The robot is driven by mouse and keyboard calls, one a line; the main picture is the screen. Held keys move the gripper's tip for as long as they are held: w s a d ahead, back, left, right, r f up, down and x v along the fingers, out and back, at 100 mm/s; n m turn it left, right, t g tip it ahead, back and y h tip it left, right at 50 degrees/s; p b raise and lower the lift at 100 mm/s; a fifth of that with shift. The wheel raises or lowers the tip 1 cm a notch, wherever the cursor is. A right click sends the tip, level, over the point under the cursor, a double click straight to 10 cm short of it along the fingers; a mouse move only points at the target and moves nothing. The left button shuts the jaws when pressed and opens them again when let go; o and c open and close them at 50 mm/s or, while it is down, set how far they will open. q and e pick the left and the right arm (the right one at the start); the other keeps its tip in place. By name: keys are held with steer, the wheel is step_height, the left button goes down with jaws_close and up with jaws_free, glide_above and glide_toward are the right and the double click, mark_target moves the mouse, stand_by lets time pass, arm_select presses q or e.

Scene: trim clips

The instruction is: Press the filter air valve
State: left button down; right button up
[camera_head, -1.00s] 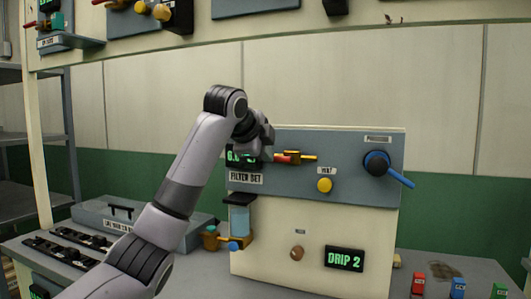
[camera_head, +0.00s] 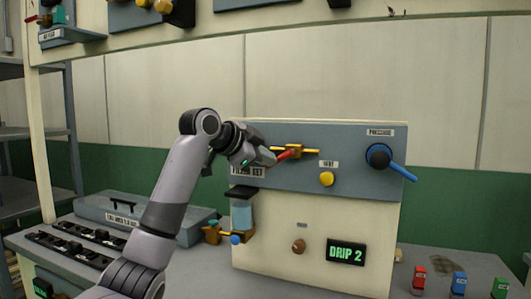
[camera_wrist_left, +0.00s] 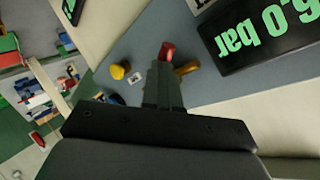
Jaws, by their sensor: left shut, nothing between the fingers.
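The panel valve under the pressure display is a brass-yellow fitting (camera_head: 308,151) with a red lever (camera_head: 288,154), on the blue-grey panel (camera_head: 350,172). The lever slants down toward the left. My left gripper (camera_head: 271,158) is shut and empty, its fingertips at the lever's left end. In the left wrist view the closed fingers (camera_wrist_left: 165,75) point at the red lever (camera_wrist_left: 168,50), with the brass fitting (camera_wrist_left: 187,68) beside it. I cannot tell whether they touch it. The display (camera_wrist_left: 265,30) reads 6.0 bar there; my gripper hides it in the head view. My right gripper is out of view.
A yellow button (camera_head: 327,179) and a black dial with a blue handle (camera_head: 379,156) are on the same panel. Below are a filter bowl (camera_head: 241,215), a brown knob (camera_head: 298,246) and a DRIP 2 display (camera_head: 346,252). Small coloured blocks (camera_head: 459,283) stand at lower right.

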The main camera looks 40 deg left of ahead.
arm_select(q)
steer(key=f+n+t+h, duration=0.1)
steer(key=d+f+n+t+h+b, duration=0.1)
steer(key=n, duration=0.1)
steer(key=f+n+t+h+b, duration=0.1)
steer(key=n, duration=0.1)
steer(key=shift+w+d+h, duration=0.25)
steer(key=shift+d+h, duration=0.15)
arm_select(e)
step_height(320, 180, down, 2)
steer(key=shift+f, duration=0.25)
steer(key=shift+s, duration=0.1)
